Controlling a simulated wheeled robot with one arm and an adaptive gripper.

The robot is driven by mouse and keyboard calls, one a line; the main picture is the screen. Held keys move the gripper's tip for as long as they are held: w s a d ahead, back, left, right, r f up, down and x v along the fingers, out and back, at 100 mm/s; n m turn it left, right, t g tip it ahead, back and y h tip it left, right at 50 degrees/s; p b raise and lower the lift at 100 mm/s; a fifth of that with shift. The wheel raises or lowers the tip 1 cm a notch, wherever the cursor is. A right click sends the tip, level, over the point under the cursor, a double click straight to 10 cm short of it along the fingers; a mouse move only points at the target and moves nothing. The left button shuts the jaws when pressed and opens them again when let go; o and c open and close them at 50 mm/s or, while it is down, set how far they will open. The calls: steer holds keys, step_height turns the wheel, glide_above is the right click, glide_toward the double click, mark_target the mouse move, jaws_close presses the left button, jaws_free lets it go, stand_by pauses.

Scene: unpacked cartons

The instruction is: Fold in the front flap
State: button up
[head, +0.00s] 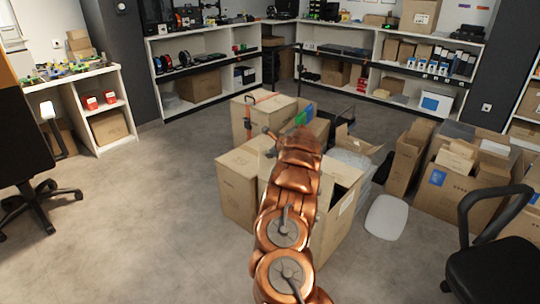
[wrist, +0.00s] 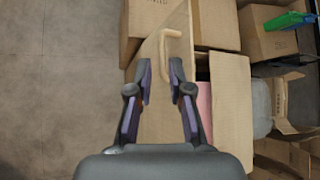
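The open carton stands under my arm in the head view (head: 345,205); my copper arm covers much of its top. In the wrist view, a tan cardboard flap (wrist: 163,115) lies below and between the fingers of my gripper (wrist: 162,68). The fingers are apart, with no contact on the flap that I can make out. A curved tan piece (wrist: 171,34) shows just beyond the fingertips. To the right are a pink rolled thing (wrist: 204,98) inside the carton and another raised flap (wrist: 231,100). In the head view my arm hides the fingers.
A closed carton (head: 237,190) stands left of the open one, and another stands behind (head: 262,107). More open cartons (head: 465,180) stand at the right. A white lid-like thing (head: 386,217) lies on the floor. An office chair (head: 495,250) is at the lower right.

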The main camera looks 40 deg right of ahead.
steer(key=v, duration=0.6)
steer(key=shift+s+r, duration=0.2)
steer(key=shift+s, duration=0.2)
steer(key=shift+a, duration=0.1)
steer(key=shift+c, duration=0.4)
